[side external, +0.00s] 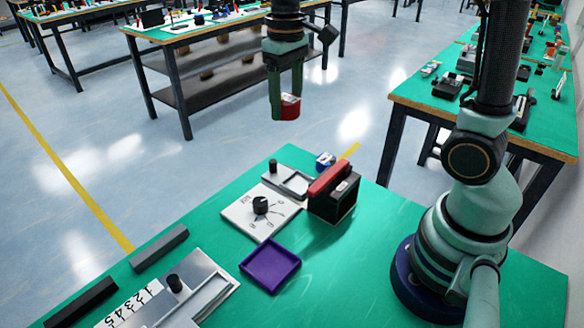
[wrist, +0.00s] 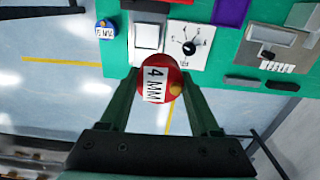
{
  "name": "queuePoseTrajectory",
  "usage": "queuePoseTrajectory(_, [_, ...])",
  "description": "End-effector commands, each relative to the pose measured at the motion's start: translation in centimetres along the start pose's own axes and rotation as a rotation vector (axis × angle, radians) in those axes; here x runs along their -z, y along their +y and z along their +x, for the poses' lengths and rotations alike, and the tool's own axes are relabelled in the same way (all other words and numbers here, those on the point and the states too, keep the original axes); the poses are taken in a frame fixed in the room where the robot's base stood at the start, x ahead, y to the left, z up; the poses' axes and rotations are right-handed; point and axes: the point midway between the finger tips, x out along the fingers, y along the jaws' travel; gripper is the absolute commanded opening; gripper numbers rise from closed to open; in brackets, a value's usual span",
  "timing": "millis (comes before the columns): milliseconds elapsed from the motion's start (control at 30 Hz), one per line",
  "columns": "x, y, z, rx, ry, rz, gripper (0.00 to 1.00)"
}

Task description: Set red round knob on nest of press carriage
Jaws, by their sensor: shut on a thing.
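The red round knob (side external: 289,108) is held between the fingers of my gripper (side external: 286,112), high above and beyond the far edge of the green table. In the wrist view, my gripper (wrist: 161,82) is shut on the knob (wrist: 144,70), whose white label reads "4 MM". A small yellowish spot shows on its side. No part is labelled press carriage. A grey unit with a pale square recess (side external: 297,182) and a black post stands at the table's far corner. It also shows in the wrist view (wrist: 147,37). Whether it is the carriage I cannot tell.
A white dial plate (side external: 245,216), a purple tray (side external: 270,266) and a black box with a red top (side external: 333,201) stand nearby. A blue labelled piece (side external: 325,159) sits behind the box. A grey numbered slide unit (side external: 205,284) and dark bars lie front left.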

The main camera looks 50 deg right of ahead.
Motion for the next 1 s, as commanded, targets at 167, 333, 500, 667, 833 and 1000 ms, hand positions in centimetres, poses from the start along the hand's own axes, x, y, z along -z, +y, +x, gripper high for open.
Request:
queuePoseTrajectory(167, [0.5, 0.5, 0.1, 0.0, -0.001, -0.061, 0.07])
queuePoseTrajectory(333, [1.9, 2.3, 0.2, 0.0, -0.001, -0.271, 0.07])
queuePoseTrajectory(500, [3.5, 4.6, 0.5, 0.001, -0.002, -0.526, 0.07])
queuePoseTrajectory(667, [4.8, 6.8, 0.8, 0.001, -0.001, -0.767, 0.07])
queuePoseTrajectory(833, [6.1, 9.3, 1.2, 0.001, -0.001, -1.022, 0.07])
queuePoseTrajectory(1000, [7.0, 11.7, 1.8, 0.001, -0.001, -1.265, 0.07])
